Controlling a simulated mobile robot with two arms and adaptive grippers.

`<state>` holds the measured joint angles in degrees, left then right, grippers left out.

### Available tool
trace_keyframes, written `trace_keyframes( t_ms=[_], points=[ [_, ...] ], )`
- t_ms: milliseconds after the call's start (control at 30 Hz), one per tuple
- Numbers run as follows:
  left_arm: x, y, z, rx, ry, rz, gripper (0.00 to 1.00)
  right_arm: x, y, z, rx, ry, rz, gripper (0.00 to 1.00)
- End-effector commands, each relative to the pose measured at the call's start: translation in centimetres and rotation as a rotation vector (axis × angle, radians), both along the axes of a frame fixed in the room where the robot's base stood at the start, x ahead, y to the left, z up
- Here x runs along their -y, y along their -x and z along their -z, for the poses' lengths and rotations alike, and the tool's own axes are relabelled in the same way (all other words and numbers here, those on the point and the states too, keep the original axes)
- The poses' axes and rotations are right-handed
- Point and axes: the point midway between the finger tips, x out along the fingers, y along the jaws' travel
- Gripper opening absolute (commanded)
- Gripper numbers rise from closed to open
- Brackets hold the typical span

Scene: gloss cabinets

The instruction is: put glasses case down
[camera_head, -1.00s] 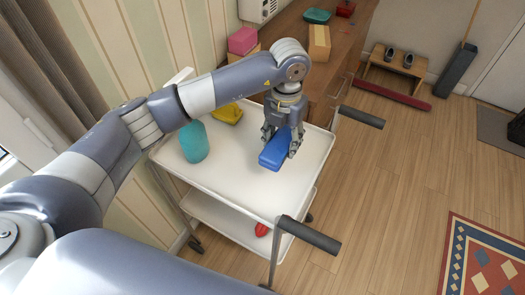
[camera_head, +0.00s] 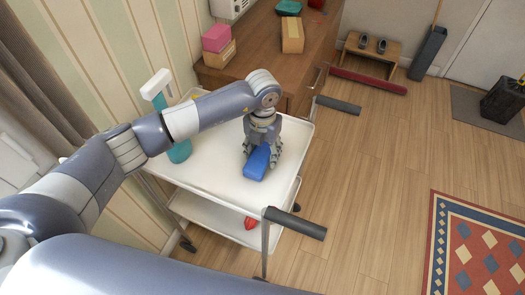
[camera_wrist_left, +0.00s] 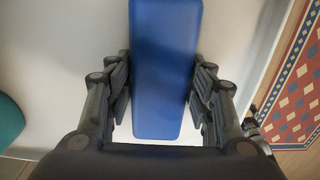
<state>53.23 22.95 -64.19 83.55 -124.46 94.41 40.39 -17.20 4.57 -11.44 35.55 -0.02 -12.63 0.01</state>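The blue glasses case (camera_head: 256,163) is a long rounded block over the white top tray of the cart (camera_head: 220,190), near its right side. My left gripper (camera_head: 262,157) points down with its fingers on both sides of the case. In the left wrist view the case (camera_wrist_left: 164,65) lies lengthwise between the fingers (camera_wrist_left: 160,90), which appear to press its two long sides. The case is at or very close to the tray surface; I cannot tell if it touches. My right gripper is not in view.
A red item (camera_head: 250,223) is on the lower shelf. A wooden cabinet (camera_head: 262,62) with boxes stands behind. The tray's front is clear.

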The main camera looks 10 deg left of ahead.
Motion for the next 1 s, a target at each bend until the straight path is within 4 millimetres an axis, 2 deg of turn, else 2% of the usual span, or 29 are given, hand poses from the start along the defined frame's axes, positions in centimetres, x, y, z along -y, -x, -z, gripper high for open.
trace_keyframes(
  t_ms=[33,67,367,533,667,1000],
  points=[
    [0.0,0.0,-0.1,0.000,0.000,-0.001,0.64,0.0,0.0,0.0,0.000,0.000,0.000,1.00],
    [0.0,0.0,-0.1,0.000,0.000,-0.001,0.68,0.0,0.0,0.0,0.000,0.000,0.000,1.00],
    [0.0,0.0,-0.1,0.000,0.000,-0.001,0.68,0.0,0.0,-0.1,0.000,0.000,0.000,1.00],
    [0.0,-0.1,-0.9,0.004,0.002,0.000,0.68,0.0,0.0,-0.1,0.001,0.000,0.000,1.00],
    [0.0,-0.2,-3.2,0.007,0.001,0.001,0.68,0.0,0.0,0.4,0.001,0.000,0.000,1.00],
    [0.0,-0.1,-10.1,0.005,0.001,0.000,0.68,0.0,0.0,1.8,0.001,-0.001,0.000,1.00]
  ],
)
